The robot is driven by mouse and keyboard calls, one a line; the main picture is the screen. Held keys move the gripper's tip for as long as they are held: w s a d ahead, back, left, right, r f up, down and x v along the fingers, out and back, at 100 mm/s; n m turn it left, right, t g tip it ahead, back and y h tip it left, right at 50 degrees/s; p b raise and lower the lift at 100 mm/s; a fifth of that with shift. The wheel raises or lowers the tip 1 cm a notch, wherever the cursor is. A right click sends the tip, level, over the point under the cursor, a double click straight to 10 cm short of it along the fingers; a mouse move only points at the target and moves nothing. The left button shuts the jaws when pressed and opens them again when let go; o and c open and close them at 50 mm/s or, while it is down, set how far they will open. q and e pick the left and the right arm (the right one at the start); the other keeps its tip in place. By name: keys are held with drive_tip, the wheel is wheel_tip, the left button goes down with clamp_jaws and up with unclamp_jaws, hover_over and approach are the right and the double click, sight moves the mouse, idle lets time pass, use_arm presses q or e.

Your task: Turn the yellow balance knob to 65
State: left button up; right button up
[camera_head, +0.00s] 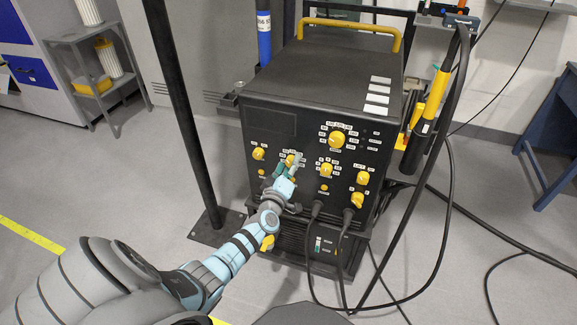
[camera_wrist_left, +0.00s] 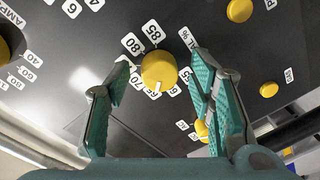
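The yellow balance knob (camera_wrist_left: 158,70) sits on the black panel, ringed by white number labels such as 80, 85 and 70, with part of a "%" label beside it. A white mark on the knob points toward the bottom of the left wrist view, near partly hidden labels. My left gripper (camera_wrist_left: 165,95) is open, with its teal fingers on either side of the knob and visible gaps to it. In the head view, my left gripper (camera_head: 287,168) is at the panel front and partly covers the balance knob (camera_head: 291,160). My right gripper is not in view.
The black machine (camera_head: 350,75) carries other yellow knobs, including a large one (camera_head: 337,139) and one to the left (camera_head: 258,153). Black cables (camera_head: 452,150) hang at its right side. A dark post (camera_head: 180,100) stands left of it.

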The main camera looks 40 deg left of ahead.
use_arm(q)
drive_tip(key=v, duration=1.2)
